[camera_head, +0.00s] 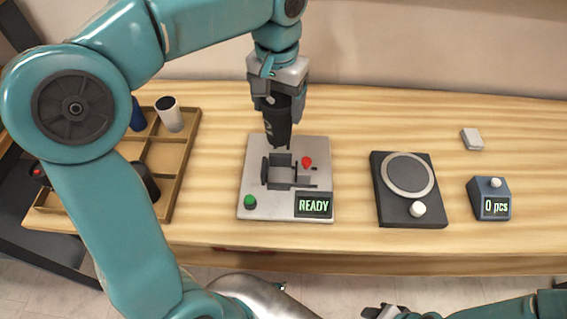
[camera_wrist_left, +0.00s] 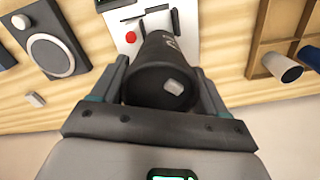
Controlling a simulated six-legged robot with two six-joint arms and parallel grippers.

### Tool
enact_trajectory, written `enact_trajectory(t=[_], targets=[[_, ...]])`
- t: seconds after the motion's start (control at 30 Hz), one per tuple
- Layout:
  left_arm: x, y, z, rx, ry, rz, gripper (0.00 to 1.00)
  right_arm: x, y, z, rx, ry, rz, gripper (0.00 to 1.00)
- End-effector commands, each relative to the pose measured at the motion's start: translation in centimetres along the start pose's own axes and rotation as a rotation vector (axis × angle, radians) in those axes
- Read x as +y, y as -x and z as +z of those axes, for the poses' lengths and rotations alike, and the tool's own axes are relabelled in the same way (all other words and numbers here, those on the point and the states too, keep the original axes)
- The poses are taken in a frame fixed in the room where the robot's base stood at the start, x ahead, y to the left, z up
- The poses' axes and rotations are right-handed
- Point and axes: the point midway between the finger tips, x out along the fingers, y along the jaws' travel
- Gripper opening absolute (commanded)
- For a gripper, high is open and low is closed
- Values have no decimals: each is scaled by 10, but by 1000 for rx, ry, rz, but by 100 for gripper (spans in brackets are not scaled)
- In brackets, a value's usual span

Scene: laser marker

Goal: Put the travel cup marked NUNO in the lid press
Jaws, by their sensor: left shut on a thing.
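My left gripper (camera_head: 280,92) is shut on a black travel cup (camera_head: 278,125), which it holds nearly upright above the back of a light grey machine (camera_head: 250,178). The machine has a dark cradle (camera_head: 280,175), a red knob, a green button and a display reading READY. In the left wrist view the same cup (camera_wrist_left: 155,85) sits between both fingers (camera_wrist_left: 160,85). A pale marking shows on its side, but I cannot read it. The cup is above the cradle, apart from it as far as I can tell. My right gripper (camera_head: 383,312) is at the bottom edge, partly cut off.
A divided wooden tray (camera_head: 183,160) at left holds a white cup (camera_head: 169,114), a blue cup (camera_head: 138,115) and dark cups, partly behind my left arm. Right of the machine are a black base with a round disc (camera_head: 408,175), a counter reading 0 pcs (camera_head: 490,199) and a small grey block (camera_head: 472,139).

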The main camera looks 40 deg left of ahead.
Motion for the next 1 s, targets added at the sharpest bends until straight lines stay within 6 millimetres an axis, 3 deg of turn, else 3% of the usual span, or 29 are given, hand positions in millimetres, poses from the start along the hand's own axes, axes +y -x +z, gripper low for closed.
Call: enact_trajectory(t=[0.1,0.33,0.8,1.0], targets=[[-1,-40,1,-6,0,-2,62,2,-6,0,0,0,0,43],[1,-99,0,-4,-1,-1,62,4,-11,0,0,0,0,43],[4,-158,-2,-3,-4,-1,62,5,-15,0,0,0,0,43],[4,-160,-3,0,-3,0,62,5,-14,0,0,0,0,43]])
